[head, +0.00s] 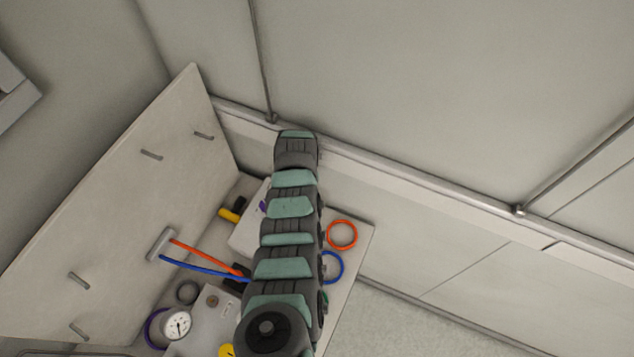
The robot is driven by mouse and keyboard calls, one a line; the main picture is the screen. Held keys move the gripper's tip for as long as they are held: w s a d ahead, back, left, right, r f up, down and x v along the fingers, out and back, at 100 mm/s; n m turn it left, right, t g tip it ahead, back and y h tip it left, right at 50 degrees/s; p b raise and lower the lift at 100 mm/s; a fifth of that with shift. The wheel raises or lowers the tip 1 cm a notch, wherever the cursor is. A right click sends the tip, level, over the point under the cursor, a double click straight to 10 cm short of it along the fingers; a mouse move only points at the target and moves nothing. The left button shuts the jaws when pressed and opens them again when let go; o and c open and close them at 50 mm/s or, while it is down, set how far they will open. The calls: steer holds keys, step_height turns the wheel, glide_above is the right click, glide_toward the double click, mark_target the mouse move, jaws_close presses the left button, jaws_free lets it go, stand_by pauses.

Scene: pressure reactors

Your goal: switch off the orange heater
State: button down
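An orange ring (342,220) lies on the pale bench right of my arm. It may belong to the orange heater, but no heater body or switch is clear in this view. An orange hose (205,256) runs from a grey fitting (161,245) on the upright panel and passes toward my arm. My arm covers the middle of the bench and hides what is under it. My gripper is not visible.
A blue ring (341,268) lies below the orange one. A blue hose (203,269), a round dial gauge (177,324), a purple ring (149,330) and a yellow-and-black part (229,214) are left of my arm. A panel (120,180) with hooks bounds the left; a rail (420,182) runs behind.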

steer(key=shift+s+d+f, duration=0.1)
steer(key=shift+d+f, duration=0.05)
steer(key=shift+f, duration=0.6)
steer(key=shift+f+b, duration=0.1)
steer(key=shift+b, duration=0.2)
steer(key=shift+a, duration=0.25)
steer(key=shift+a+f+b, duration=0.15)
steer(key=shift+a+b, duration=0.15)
steer(key=shift+b, duration=0.2)
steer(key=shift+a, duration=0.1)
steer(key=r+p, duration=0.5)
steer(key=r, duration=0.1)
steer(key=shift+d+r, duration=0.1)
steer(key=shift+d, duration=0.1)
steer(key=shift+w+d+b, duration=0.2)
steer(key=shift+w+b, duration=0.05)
steer(key=shift+b, duration=0.05)
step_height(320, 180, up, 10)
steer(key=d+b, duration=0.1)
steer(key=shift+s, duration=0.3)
